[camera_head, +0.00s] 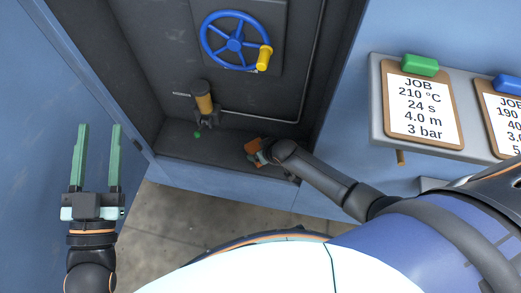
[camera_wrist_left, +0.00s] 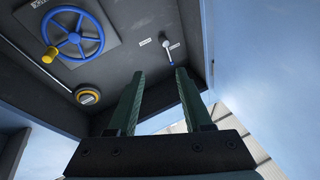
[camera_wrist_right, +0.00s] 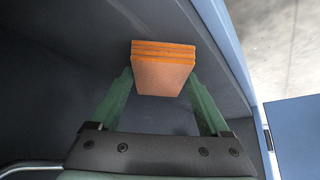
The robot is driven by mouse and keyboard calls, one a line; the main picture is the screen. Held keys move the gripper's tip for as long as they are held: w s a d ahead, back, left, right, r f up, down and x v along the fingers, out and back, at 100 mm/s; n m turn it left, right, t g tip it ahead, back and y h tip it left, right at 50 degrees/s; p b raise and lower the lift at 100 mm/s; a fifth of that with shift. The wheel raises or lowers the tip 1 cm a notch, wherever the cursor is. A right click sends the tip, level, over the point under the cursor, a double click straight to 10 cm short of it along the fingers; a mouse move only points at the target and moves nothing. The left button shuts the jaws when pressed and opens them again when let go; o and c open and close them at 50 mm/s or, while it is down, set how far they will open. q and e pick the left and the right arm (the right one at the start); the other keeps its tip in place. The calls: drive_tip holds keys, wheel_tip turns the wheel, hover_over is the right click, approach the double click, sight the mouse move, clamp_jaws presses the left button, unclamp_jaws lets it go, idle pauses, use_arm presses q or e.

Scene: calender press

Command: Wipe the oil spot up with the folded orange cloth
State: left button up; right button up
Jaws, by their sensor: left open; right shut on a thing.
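The folded orange cloth (camera_head: 252,146) is in my right gripper (camera_head: 260,152), low inside the dark cabinet, near its floor. In the right wrist view the cloth (camera_wrist_right: 163,76) shows as a layered block between the two green fingers. I cannot tell whether it touches the cabinet floor. No oil spot can be made out with certainty; the floor is dark, with a small green thing (camera_head: 197,134) left of the cloth. My left gripper (camera_head: 99,127) is open and empty outside the cabinet at the left; its spread fingers also show in the left wrist view (camera_wrist_left: 159,73).
An amber cylinder (camera_head: 204,103) with a dark lower fitting stands at the cabinet's back, left of the cloth. A blue handwheel (camera_head: 235,44) with a yellow knob is above. A thin pipe (camera_head: 262,119) runs along the back wall. Job boards (camera_head: 417,104) hang at the right.

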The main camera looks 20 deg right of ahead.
drive_tip(key=shift+r, duration=0.75)
drive_tip(key=shift+r+p, duration=0.45)
drive_tip(key=shift+p, duration=0.15)
drive_tip(key=shift+r+p, duration=0.45)
drive_tip(key=shift+p, duration=0.05)
drive_tip(key=shift+r, duration=0.25)
drive_tip(key=shift+r+p, duration=0.65)
drive_tip(key=shift+p, duration=0.35)
drive_tip(key=shift+r, duration=0.25)
drive_tip(key=shift+r+p, duration=0.9)
drive_tip(key=shift+p, duration=0.3)
drive_tip(key=shift+r+p, duration=0.4)
drive_tip(key=shift+f, duration=0.1)
use_arm(q)
drive_tip(key=s+f+n+g+y, duration=0.2)
drive_tip(key=s+f+g, duration=0.2)
drive_tip(key=f, duration=0.7)
drive_tip(key=s+f+n+g+y, duration=0.2)
drive_tip(key=f+g, duration=0.5)
drive_tip(key=f, duration=0.4)
drive_tip(key=shift+s+a, duration=0.35)
drive_tip(key=shift+s, duration=0.5)
drive_tip(key=shift+s+f, duration=0.1)
use_arm(e)
drive_tip(key=shift+s, duration=0.1)
